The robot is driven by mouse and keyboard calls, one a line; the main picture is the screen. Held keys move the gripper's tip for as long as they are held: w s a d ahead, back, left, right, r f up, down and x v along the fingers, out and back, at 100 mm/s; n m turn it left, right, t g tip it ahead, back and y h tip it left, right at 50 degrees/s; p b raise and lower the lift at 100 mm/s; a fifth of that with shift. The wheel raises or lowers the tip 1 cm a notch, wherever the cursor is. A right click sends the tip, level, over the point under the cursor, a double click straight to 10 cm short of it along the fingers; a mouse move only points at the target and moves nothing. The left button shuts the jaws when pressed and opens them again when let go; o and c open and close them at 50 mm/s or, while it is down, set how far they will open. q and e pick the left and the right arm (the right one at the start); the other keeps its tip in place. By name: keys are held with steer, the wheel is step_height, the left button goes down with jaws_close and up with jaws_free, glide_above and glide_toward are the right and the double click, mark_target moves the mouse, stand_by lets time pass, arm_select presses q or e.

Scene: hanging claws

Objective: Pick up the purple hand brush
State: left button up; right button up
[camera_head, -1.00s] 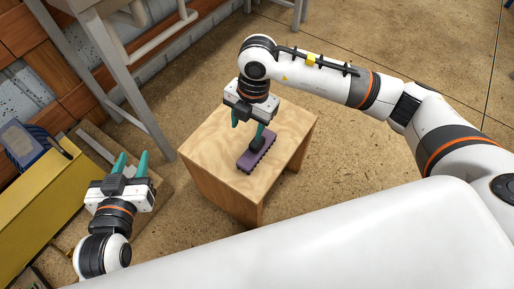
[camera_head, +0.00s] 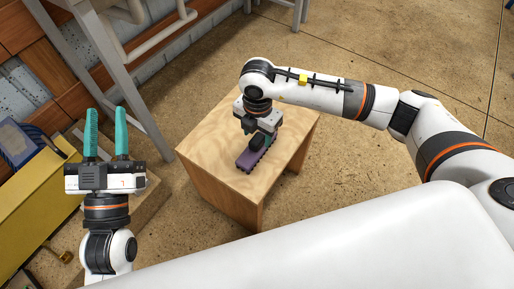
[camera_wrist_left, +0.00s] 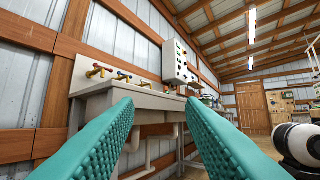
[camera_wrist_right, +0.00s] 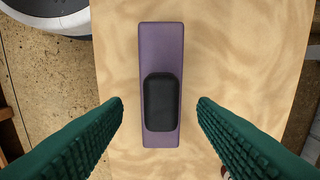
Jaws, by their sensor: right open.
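The purple hand brush (camera_head: 250,160) lies on top of a wooden box (camera_head: 222,185), partly hidden under my right gripper in the head view. In the right wrist view the brush (camera_wrist_right: 162,60) runs lengthwise, with its black handle (camera_wrist_right: 161,101) between my fingers. My right gripper (camera_wrist_right: 161,108) is open, one finger on each side of the handle, with gaps on both sides and touching neither. My left gripper (camera_head: 107,130) is open and empty, away to the left of the box, its fingers pointing to the far side.
A yellow case (camera_head: 35,205) stands at the left, with a blue item on it. The left wrist view shows a wall bench with taps (camera_wrist_left: 120,76). Floor right of the box is clear.

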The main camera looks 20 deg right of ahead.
mark_target(257, 139)
step_height(257, 139, down, 3)
steer(key=shift+a+f+b, duration=0.1)
steer(key=shift+b, duration=0.4)
steer(key=shift+f, duration=0.25)
arm_select(q)
steer(key=s+r+t, duration=0.1)
steer(key=r+t, duration=0.1)
steer(key=s+r+t+h, duration=0.1)
steer(key=s+r+t, duration=0.1)
steer(key=shift+s+a+r+h, duration=0.1)
steer(key=shift+s+a+h, duration=0.05)
steer(key=shift+s+h, duration=0.15)
arm_select(e)
steer(key=shift+c, duration=0.2)
jaws_close()
arm_select(q)
steer(key=shift+w, duration=0.1)
arm_select(e)
steer(key=shift+r, duration=0.1)
